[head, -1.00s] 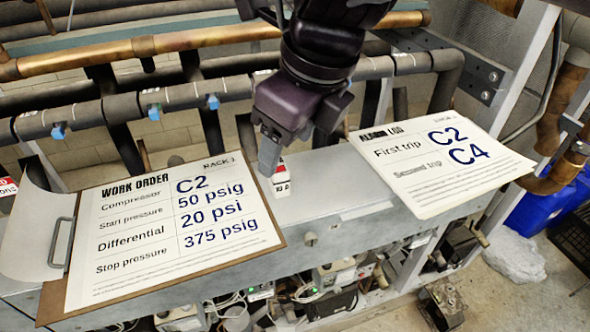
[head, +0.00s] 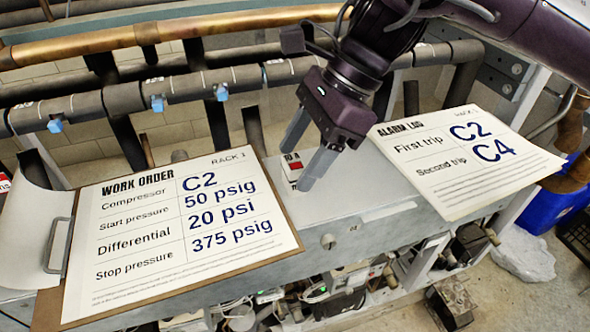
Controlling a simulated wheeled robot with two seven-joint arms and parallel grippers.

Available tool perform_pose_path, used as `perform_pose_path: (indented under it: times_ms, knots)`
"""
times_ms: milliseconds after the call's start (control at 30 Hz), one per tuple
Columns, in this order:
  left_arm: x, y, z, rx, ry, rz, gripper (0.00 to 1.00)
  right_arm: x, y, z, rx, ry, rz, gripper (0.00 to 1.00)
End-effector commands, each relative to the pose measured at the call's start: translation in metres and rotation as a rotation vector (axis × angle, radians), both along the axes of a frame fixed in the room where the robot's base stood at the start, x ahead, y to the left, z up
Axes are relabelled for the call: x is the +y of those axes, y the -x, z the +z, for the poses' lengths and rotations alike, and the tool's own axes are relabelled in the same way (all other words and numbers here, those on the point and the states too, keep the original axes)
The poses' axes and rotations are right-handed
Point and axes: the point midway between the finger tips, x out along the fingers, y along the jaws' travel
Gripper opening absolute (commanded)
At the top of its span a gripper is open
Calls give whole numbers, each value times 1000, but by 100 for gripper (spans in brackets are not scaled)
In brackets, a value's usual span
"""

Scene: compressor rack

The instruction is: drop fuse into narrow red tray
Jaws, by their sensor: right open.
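My right gripper (head: 295,168) is open over the grey metal shelf, with its two grey fingers apart. A small white block with a red patch and dark lettering (head: 293,172) stands on the shelf by the fingertips, partly hidden by the nearer finger. I cannot tell whether this block is the fuse or whether the fingers touch it. No other fuse can be made out. No narrow red tray can be made out. My left gripper is out of view.
A work order clipboard (head: 180,235) lies on the shelf at left. Alarm log sheets (head: 465,160) lie at right. Pipes with blue fittings (head: 157,103) run behind. Free shelf (head: 330,215) shows between the papers.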

Motion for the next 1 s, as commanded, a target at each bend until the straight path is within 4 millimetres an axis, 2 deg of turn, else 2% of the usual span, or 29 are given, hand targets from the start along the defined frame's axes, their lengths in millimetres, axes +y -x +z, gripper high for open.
perform_pose_path:
  times_ms: [67,233,500,900,1000]
  knots:
    - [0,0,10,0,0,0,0,8,4,-7,4,4,3,62]
    - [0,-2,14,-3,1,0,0,17,6,-26,1,2,1,62]
    - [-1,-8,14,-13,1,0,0,19,7,-30,-1,1,0,62]
    - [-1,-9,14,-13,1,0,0,19,6,-30,-1,1,-1,11]
    - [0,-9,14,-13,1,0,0,19,6,-29,-1,1,-1,8]
